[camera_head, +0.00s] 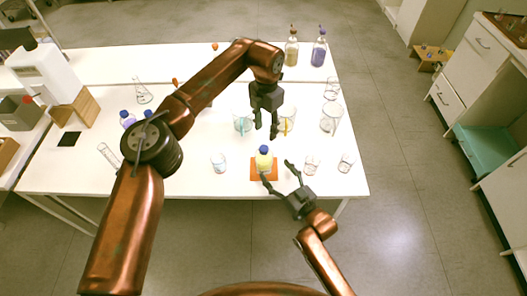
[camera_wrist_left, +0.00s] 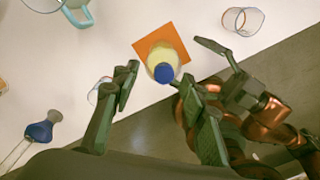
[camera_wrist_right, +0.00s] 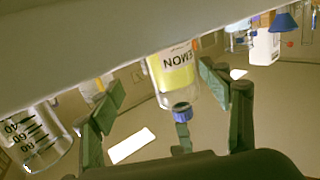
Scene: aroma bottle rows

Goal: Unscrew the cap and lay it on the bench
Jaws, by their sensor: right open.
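A bottle (camera_head: 264,162) of pale yellow liquid stands upright on an orange mat (camera_head: 256,176) near the bench's front edge. Its blue cap (camera_head: 264,149) is on; the cap also shows in the left wrist view (camera_wrist_left: 164,72). A label with "EMON" readable faces the right wrist view (camera_wrist_right: 174,72). My left gripper (camera_head: 266,131) points down above the cap, fingers apart and empty. My right gripper (camera_head: 277,171) is low at the front, its open fingers reaching towards the bottle without closing on it.
Clear glass beakers (camera_head: 218,162) (camera_head: 312,164) stand on either side of the mat on the white bench (camera_head: 200,185). Larger beakers (camera_head: 331,118) stand behind. Two stoppered bottles (camera_head: 319,48) stand at the back right. The bench between the mat and the nearest beakers is bare.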

